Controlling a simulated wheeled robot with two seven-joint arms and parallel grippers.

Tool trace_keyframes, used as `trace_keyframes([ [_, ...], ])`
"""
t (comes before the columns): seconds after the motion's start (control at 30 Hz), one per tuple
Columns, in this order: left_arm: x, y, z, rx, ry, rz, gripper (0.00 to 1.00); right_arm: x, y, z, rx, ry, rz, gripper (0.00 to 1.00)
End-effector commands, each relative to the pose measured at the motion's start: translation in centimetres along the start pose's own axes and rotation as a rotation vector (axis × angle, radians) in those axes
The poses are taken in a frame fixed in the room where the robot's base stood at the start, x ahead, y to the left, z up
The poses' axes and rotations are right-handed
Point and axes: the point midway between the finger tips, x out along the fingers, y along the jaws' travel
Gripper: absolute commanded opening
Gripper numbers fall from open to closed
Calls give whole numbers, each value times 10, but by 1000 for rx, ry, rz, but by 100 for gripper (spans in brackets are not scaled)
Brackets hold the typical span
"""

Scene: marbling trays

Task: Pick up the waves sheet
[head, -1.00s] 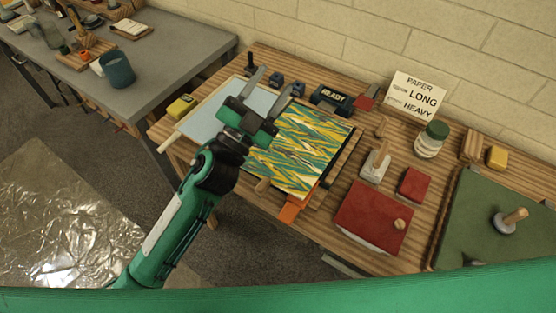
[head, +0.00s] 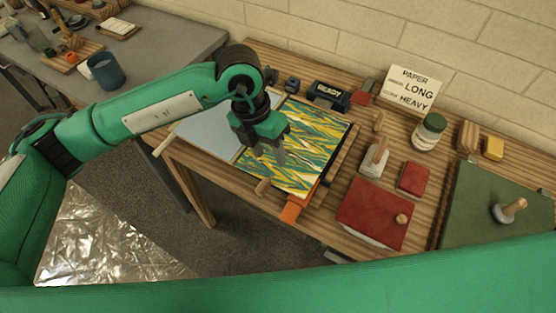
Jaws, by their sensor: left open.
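The waves sheet (head: 312,150), patterned in green, yellow and white, lies flat on the wooden table, to the right of a pale blue-grey sheet or panel (head: 208,132). My left gripper (head: 267,157) points down over the left part of the patterned sheet, its fingers apart with nothing visible between them. I cannot tell whether the fingertips touch the sheet. My left arm hides part of the pale panel and the sheet's upper left corner. My right gripper does not show.
To the right are a red block (head: 372,212), a smaller red block (head: 413,179), a wooden-handled tool (head: 375,160), a jar (head: 428,132) and a green board (head: 480,200). An orange piece (head: 292,210) sticks out at the front edge.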

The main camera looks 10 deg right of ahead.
Motion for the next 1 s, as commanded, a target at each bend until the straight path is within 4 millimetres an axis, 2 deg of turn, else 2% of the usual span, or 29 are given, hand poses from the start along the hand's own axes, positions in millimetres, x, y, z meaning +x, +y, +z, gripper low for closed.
trace_keyframes([
  [0.1,-6,21,0,-22,12,111,45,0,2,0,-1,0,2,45],
  [0.2,-2,27,-1,-29,18,138,45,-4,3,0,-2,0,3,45],
  [0.6,67,36,-3,-28,19,133,45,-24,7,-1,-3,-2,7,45],
  [0.77,77,37,-3,-26,17,134,45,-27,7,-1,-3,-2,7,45],
  [1.0,99,42,-8,-28,20,134,45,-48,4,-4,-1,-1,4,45],
])
